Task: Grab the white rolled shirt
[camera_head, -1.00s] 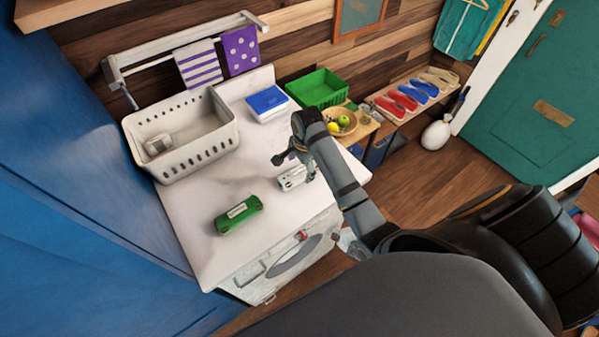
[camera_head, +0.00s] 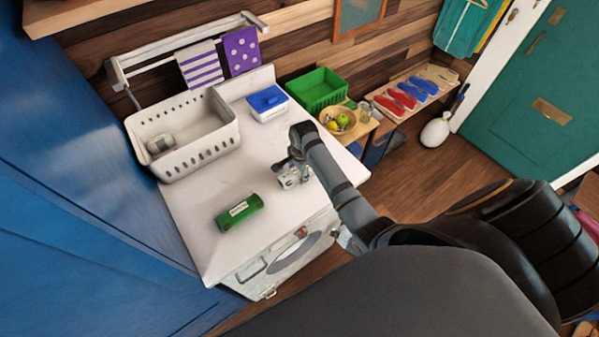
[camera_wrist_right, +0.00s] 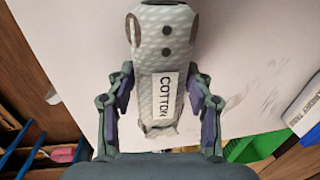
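The white rolled shirt (camera_head: 295,181) lies on the white countertop (camera_head: 205,188), near its right side. In the right wrist view the shirt (camera_wrist_right: 163,50) is a pale, dotted roll with a "COTTON" label, pointing lengthwise away from me. My right gripper (camera_head: 287,165) is just over the shirt and hides part of it. In the wrist view this gripper (camera_wrist_right: 159,78) is open, with one finger on each side of the roll. Gaps show between the fingers and the roll's near end; I cannot tell whether the tips touch it. My left gripper is not in view.
A green labelled roll (camera_head: 239,212) lies left of the shirt. A white basket (camera_head: 205,152) holding a pale roll (camera_head: 160,143) stands at the back left. A blue-lidded box (camera_head: 267,103) is behind. A green crate (camera_head: 318,92) and fruit bowl (camera_head: 338,121) stand beyond the counter.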

